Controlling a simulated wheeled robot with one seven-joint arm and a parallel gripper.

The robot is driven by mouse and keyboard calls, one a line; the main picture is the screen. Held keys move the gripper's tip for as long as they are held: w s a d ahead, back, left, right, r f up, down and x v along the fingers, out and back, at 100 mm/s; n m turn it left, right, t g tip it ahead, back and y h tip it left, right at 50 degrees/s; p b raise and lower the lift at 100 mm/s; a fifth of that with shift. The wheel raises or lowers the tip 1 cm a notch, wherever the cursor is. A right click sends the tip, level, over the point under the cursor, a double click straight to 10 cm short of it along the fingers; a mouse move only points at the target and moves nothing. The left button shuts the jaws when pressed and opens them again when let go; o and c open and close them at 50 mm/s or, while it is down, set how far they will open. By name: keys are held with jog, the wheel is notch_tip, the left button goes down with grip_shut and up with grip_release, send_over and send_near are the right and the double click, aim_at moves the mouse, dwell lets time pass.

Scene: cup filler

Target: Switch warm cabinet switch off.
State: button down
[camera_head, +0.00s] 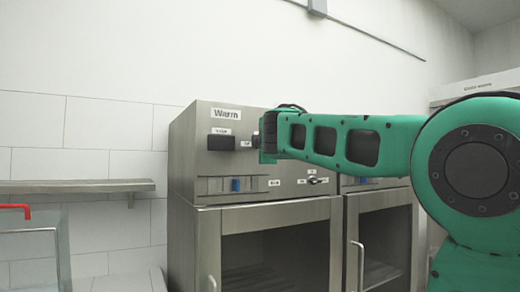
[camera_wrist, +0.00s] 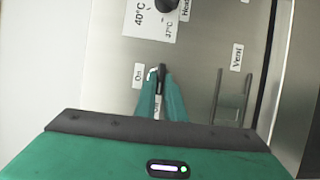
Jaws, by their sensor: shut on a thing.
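The warm cabinet (camera_head: 185,165) is a steel box with a "Warm" label on its upper front panel. In the wrist view, a small dark switch (camera_wrist: 162,71) sits on the panel (camera_wrist: 195,75), with an "On" label beside it and an "Off" label partly behind my fingers. My gripper (camera_wrist: 162,82) has its two green fingers closed together on the switch tip. In the head view my gripper (camera_head: 261,141) reaches the upper panel from the right and hides the switch. I cannot tell which way the switch is set.
A dark knob (camera_wrist: 166,4) with a temperature scale lies above the switch in the wrist view, and a vent slider (camera_wrist: 230,110) lies to the right. A second steel cabinet (camera_head: 380,240) adjoins on the right. A wall shelf (camera_head: 75,187) is at the left.

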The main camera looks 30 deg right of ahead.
jog(key=shift+w+a+f, duration=0.1)
jog(key=shift+a+f, duration=0.15)
jog(key=shift+f, duration=0.1)
jog(key=c, duration=1.8)
grip_release()
jog(key=shift+c, duration=0.2)
jog(key=shift+d+r, duration=0.1)
jog(key=shift+r, duration=0.05)
jog(key=v, duration=1)
jog(key=shift+s, duration=0.35)
